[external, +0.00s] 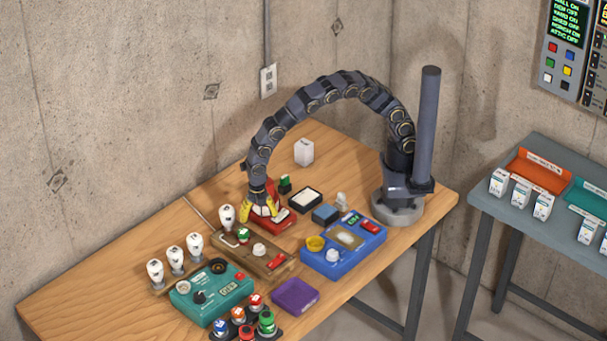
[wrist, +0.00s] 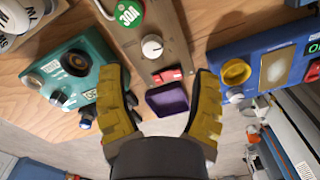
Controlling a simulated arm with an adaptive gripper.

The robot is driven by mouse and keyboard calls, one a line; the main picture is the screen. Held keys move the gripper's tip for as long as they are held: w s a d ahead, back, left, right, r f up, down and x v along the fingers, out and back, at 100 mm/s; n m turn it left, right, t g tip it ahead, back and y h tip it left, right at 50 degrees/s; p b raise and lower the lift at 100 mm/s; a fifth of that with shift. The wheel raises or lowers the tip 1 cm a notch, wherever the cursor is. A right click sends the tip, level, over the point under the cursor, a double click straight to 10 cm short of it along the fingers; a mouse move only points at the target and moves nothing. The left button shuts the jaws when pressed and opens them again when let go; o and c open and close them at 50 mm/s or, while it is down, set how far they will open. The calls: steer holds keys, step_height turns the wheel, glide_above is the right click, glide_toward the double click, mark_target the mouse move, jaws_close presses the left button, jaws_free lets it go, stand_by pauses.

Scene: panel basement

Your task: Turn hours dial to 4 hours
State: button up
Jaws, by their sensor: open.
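No marking that names an hours dial is readable, so I cannot tell which knob it is. A wooden panel (external: 228,243) carries a round white knob (external: 260,250). The knob also shows in the wrist view (wrist: 152,46), beyond my fingertips. A teal box (external: 205,308) has a black knob (external: 199,297). A blue box (external: 333,263) has a yellow dial (external: 315,243) and a white knob (external: 332,256). My gripper (external: 260,212) is open and empty, above the far end of the wooden panel beside a red device (external: 277,224). Its yellow fingers (wrist: 162,75) touch no knob.
White bulbs (external: 176,256) stand along the left. A purple tray (external: 295,296) and several coloured buttons (external: 267,322) lie at the front. A blue block (external: 325,214) and a black-framed tray (external: 305,199) sit farther back. Bare tabletop (external: 95,290) is at the left.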

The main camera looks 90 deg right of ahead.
mark_target(259, 247)
steer(key=shift+w+a+f+n, duration=0.15)
steer(key=shift+a+f+n, duration=0.65)
steer(key=shift+a+f, duration=0.4)
step_height(259, 247, down, 8)
steer(key=shift+r, duration=0.25)
jaws_close()
